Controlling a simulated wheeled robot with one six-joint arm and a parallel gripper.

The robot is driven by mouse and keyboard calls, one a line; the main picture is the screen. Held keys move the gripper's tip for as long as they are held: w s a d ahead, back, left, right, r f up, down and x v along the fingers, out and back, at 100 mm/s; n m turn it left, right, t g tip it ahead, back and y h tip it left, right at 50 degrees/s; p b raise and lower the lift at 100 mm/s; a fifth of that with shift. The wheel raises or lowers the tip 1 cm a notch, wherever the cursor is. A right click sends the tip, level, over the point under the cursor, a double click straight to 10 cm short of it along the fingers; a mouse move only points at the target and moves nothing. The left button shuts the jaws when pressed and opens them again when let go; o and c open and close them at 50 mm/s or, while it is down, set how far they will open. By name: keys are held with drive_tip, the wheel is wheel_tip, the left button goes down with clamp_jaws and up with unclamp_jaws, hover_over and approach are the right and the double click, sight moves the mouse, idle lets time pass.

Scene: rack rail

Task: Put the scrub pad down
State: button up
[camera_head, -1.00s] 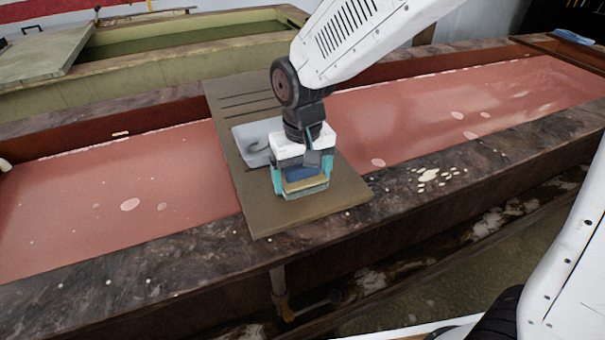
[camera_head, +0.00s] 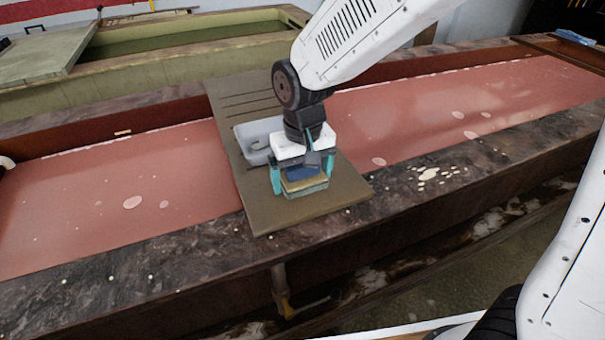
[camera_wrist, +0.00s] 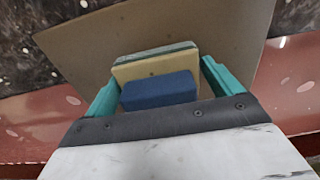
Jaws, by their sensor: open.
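The scrub pad (camera_head: 305,185) is a layered block with a blue top, a yellow-tan middle and a grey-green base. It rests on the brown board (camera_head: 265,217) near its front edge. In the wrist view the pad's blue part (camera_wrist: 160,90) is nearest the camera, with the tan layer (camera_wrist: 155,66) and green layer beyond. My gripper (camera_head: 303,180) is directly above and around the pad. Its teal fingers stand open on both sides, with a visible gap on the right in the wrist view (camera_wrist: 160,85).
A grey tray (camera_head: 258,142) holding a dark curved item sits on the board behind my gripper. The board spans a trough of reddish liquid (camera_head: 430,110) with a dark stone rim (camera_head: 130,265). Pale spots (camera_head: 432,174) lie on the rim at right. The board's front left is bare.

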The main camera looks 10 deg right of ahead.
drive_tip(key=shift+s+d+f, duration=0.2)
drive_tip(key=shift+f, duration=0.25)
drive_tip(key=shift+w+r, duration=0.1)
drive_tip(key=shift+r, duration=0.25)
wheel_tip(320, 180, up, 12)
drive_tip(key=shift+w+r, duration=0.1)
drive_tip(key=shift+r, duration=0.15)
drive_tip(key=s+d+m+t, duration=0.1)
drive_tip(key=s+d+m, duration=0.2)
drive_tip(key=s+d, duration=1.6)
drive_tip(key=shift+s+d+r, duration=0.2)
drive_tip(key=shift+d+r, duration=0.2)
drive_tip(key=shift+d, duration=0.4)
